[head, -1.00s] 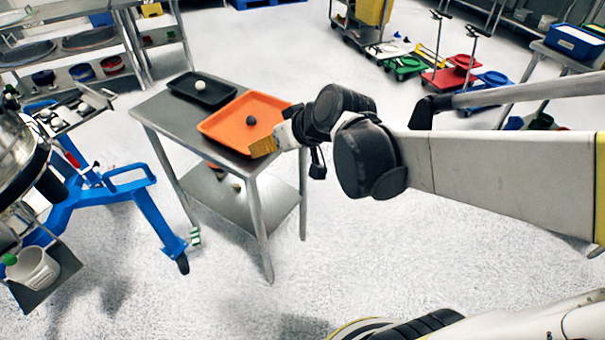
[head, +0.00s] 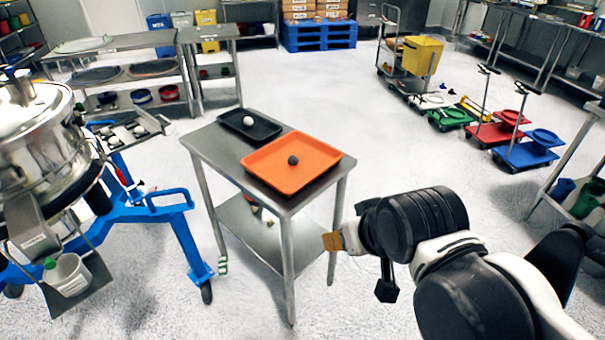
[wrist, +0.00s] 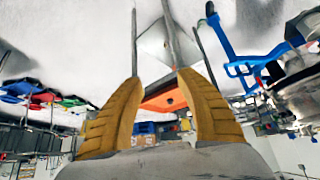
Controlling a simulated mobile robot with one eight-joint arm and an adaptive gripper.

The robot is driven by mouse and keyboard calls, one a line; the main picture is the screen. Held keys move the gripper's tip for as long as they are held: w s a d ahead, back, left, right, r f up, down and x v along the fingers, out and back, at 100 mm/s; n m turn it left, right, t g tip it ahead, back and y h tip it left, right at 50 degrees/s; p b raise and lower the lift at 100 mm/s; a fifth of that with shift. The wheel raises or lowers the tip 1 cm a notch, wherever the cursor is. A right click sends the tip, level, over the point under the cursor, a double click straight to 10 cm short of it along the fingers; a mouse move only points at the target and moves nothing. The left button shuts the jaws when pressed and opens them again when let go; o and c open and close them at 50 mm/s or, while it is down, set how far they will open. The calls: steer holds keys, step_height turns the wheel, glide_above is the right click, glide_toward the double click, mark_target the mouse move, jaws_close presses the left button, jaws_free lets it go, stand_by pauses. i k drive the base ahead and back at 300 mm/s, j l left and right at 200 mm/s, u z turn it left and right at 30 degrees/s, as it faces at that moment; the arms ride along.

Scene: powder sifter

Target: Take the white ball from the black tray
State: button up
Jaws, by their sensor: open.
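The white ball (head: 248,121) sits in the black tray (head: 262,138), at the back left of the metal table (head: 219,158) in the head view. My gripper (head: 333,241) is to the right of the table's front leg in that view, lower in the picture than the tabletop and clear of both trays. In the wrist view my gripper's two yellow fingers (wrist: 157,80) are spread apart with nothing held between them. I cannot make out the white ball or the black tray in the wrist view.
An orange tray (head: 322,157) with a dark ball (head: 293,160) lies in front of the black tray. A blue wheeled frame (head: 180,235) with a steel machine (head: 45,130) stands left of the table. Coloured dollies (head: 495,132) are at the right. The floor behind the table is clear.

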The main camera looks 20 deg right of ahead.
mark_target(248, 121)
steer(key=i+z, duration=0.3)
steer(key=i, duration=0.15)
steer(key=i+j+z, duration=0.1)
steer(key=i+z, duration=0.25)
steer(key=i+j+z, duration=0.3)
steer(key=i, duration=0.15)
